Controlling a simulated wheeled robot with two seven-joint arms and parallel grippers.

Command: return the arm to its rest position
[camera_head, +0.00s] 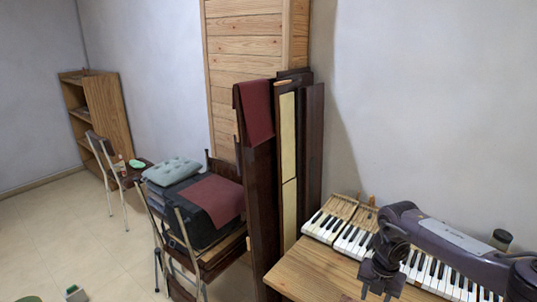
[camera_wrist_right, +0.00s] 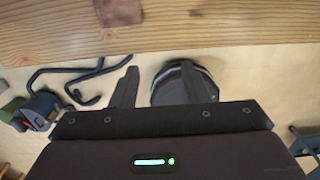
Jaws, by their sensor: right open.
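My right arm (camera_head: 455,240) reaches in from the right over the piano keys. My right gripper (camera_head: 377,291) hangs from it, pointing down near the front edge of the wooden table (camera_head: 312,272). In the right wrist view the two dark fingers of the gripper (camera_wrist_right: 158,82) stand apart, with nothing held between them. The table (camera_wrist_right: 200,30) crosses the top of that view, beyond the fingertips. My left gripper is not in view.
Piano keyboards (camera_head: 350,238) lie on the table, partly hidden by my arm. A dark jar (camera_head: 501,239) stands behind them. Dark boards (camera_head: 262,185) and a loaded chair (camera_head: 190,240) stand left of the table. Black bent rods (camera_wrist_right: 85,75) and a blue-green object (camera_wrist_right: 40,108) lie below.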

